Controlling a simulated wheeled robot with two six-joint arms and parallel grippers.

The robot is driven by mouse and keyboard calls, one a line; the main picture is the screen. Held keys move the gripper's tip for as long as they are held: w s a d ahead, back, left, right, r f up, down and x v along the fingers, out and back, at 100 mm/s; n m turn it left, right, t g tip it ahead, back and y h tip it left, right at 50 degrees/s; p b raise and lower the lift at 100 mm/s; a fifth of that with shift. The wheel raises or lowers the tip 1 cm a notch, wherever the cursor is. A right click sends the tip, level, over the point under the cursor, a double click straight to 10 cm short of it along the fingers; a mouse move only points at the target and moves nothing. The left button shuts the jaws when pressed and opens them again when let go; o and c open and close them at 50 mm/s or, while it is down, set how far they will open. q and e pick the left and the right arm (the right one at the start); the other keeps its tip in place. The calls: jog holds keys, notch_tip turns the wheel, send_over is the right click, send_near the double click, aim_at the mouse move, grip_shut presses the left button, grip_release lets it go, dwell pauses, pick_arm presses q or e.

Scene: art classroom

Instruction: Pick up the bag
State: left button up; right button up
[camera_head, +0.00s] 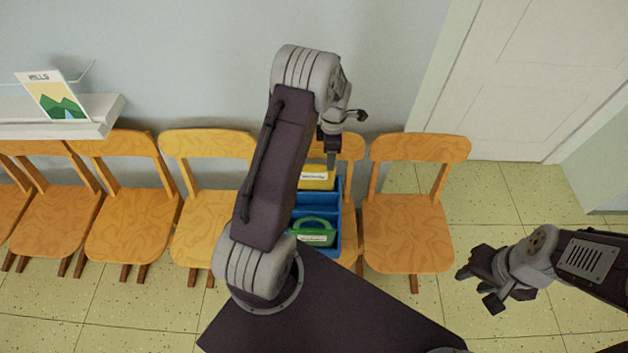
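A blue divided tray (336,207) rests on a wooden chair seat, partly behind my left arm. In its front part is a green bag-like item (315,232) with an arched handle and a pale label. A yellow item (317,184) with a white label is in the back part. Which of them is the bag I cannot tell for sure. My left gripper (345,137) appears open, its fingers apart, above the yellow item in the picture and holding nothing visible. My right gripper (479,288) is open and empty, right of the chairs, over the floor.
Several wooden chairs stand in a row along the wall, with an empty chair (407,232) right of the tray. A white shelf (95,128) with a picture card (53,100) is at upper left. A white door (535,80) is at upper right. Tiled floor is clear at right.

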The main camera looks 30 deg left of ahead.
aim_at(314, 173)
pick_arm(q)
notch_tip(314, 173, down, 5)
jog(key=shift+w+a+f, duration=0.1)
jog(key=shift+a, duration=0.05)
grip_shut()
dwell(1.4)
